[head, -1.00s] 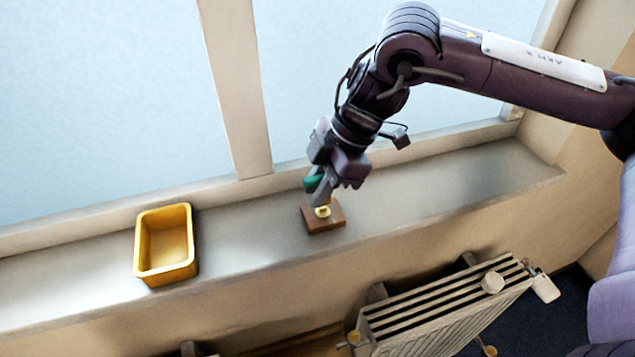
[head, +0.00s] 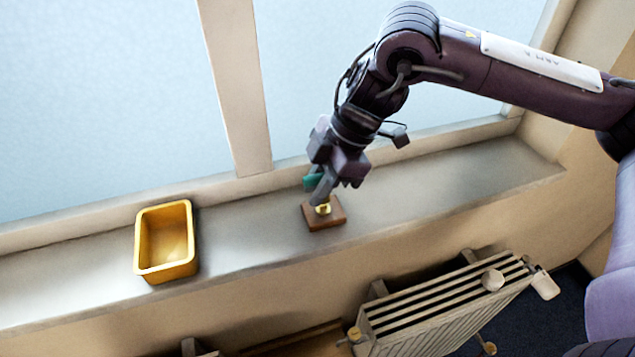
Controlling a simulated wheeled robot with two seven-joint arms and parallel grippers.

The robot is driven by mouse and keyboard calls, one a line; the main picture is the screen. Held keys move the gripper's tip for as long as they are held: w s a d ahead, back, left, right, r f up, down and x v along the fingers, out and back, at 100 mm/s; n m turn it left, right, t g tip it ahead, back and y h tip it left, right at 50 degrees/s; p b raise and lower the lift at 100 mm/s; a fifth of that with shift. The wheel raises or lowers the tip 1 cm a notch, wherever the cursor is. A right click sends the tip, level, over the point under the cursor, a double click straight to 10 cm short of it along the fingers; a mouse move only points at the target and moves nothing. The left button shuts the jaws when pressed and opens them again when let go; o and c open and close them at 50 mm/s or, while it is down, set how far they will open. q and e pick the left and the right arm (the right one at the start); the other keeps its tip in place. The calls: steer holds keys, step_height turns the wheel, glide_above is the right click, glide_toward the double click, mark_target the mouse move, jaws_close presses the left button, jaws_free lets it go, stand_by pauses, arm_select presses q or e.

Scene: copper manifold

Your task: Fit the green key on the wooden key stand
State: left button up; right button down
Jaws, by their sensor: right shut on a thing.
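The wooden key stand (head: 326,221) is a small brown block with a brass-coloured part (head: 323,209) on its top. It sits on the grey window sill. My right gripper (head: 321,197) points down just over the stand and is shut on the green key (head: 311,182). The key's green part shows at the left of the fingers. The fingers hide the rest of the key, so I cannot tell whether it touches the brass part. My left gripper is not in view.
A yellow open bin (head: 166,273) stands on the sill to the left and looks empty. The window and its frame post (head: 237,90) rise behind the sill. A radiator (head: 445,300) is below the front edge. The sill is clear on both sides of the stand.

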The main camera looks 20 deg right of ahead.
steer(key=shift+f+b, duration=0.6)
steer(key=shift+f, duration=0.35)
stand_by(0.9)
steer(key=c, duration=1.2)
jaws_free()
steer(key=shift+r, duration=0.1)
steer(key=b+v, duration=0.1)
steer(key=v, duration=0.5)
steer(key=shift+d+r, duration=0.15)
steer(key=shift+r, duration=0.05)
steer(key=shift+d+r, duration=0.25)
steer(key=shift+r, duration=0.25)
